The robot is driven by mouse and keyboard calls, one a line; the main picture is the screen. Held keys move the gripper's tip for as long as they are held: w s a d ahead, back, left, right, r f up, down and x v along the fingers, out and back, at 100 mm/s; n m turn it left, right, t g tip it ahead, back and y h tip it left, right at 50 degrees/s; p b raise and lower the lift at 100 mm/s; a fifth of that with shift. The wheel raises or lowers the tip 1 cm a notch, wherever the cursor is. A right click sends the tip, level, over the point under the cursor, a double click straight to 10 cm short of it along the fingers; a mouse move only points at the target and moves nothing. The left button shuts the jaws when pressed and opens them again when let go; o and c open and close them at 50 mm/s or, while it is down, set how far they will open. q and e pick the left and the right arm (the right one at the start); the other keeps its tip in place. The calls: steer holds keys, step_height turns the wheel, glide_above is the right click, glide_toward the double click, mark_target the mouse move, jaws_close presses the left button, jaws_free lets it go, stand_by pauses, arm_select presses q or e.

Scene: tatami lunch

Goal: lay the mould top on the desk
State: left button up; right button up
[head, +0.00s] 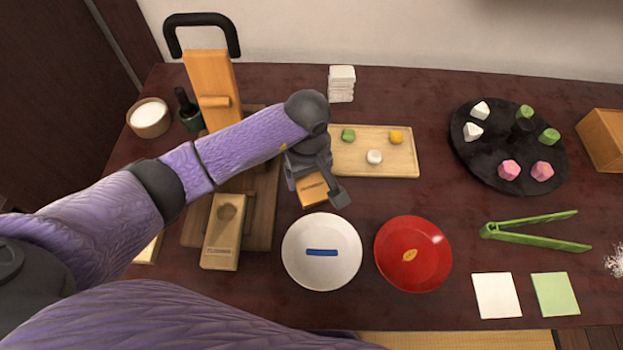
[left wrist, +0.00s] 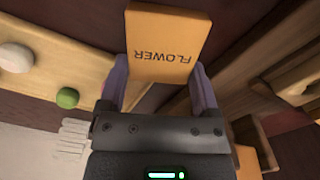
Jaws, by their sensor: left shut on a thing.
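The mould top is an orange wooden block (head: 312,192) marked FLOWER. My left gripper (head: 316,184) is shut on it, between the wooden press board and the white plate in the head view. The block also shows between both fingers in the left wrist view (left wrist: 163,45), its lettered face toward the camera. The gripper hides part of it in the head view; how high it is above the desk is hard to tell. A paler mould block (head: 223,222) with a round hollow sits on the press board. The desk (head: 450,315) is dark reddish wood. My right gripper is not in view.
A wooden press (head: 212,85) stands at left. A white plate (head: 300,265) and red plate (head: 390,265) lie in front, a tray (head: 390,168) with sweets behind right, a black round stand (head: 490,165) and green tongs (head: 530,238) farther right. Bare desk shows between tray and plates.

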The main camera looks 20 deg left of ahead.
mark_target(309, 179)
arm_select(q)
steer(key=shift+f, duration=0.7)
steer(key=shift+r, duration=0.2)
steer(key=shift+f, duration=0.15)
steer(key=o, duration=1)
steer(key=shift+o, duration=0.2)
steer(key=shift+r, duration=0.35)
step_height(309, 179, up, 12)
steer(key=p, duration=0.4)
steer(key=shift+f, duration=0.2)
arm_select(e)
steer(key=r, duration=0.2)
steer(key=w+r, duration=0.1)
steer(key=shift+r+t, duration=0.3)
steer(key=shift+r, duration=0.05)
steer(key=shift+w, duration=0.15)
